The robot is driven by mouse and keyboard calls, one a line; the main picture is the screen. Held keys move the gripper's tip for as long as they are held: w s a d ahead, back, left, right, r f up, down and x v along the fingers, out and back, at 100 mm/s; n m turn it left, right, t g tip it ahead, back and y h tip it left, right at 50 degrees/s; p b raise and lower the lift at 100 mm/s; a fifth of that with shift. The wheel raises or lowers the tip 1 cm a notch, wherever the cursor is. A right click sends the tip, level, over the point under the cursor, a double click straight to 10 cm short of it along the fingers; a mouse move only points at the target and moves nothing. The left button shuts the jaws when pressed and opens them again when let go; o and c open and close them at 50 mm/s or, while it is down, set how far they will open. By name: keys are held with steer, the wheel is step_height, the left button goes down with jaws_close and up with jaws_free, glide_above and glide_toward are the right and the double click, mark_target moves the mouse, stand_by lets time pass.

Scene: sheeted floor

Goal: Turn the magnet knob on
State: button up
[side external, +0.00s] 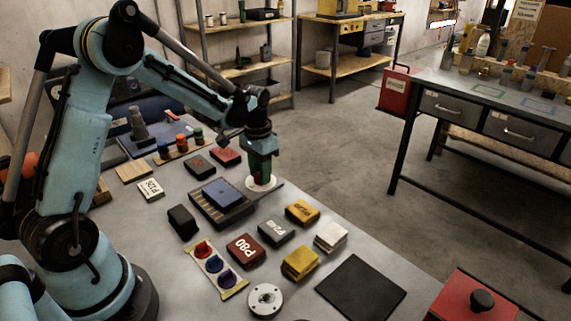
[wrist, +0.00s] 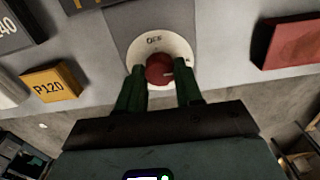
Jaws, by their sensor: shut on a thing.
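The magnet knob is a small red round knob (wrist: 159,69) at the centre of a white round dial (wrist: 179,43), with small dark lettering that is hard to read. In the side external view the white dial (side external: 262,187) lies at the far edge of the grey table, beyond the dark tray. My gripper (wrist: 160,72) is above the dial, pointing down. Its two green fingers stand on either side of the red knob and are shut on it. In the side external view my gripper (side external: 261,175) hides most of the knob.
A dark tray (side external: 238,219) with a blue block (side external: 222,193) is close by on the left. A red block (side external: 226,155) lies behind, and a yellow block (side external: 302,213) in front. Several labelled blocks and a black mat (side external: 361,288) are nearer the camera.

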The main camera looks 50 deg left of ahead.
stand_by(0.3)
steer(key=o, duration=1)
steer(key=shift+o, duration=0.2)
step_height(320, 180, up, 12)
steer(key=shift+r, duration=0.1)
steer(key=s+d+t, duration=0.7)
steer(key=s+d, duration=0.4)
steer(key=s, duration=0.2)
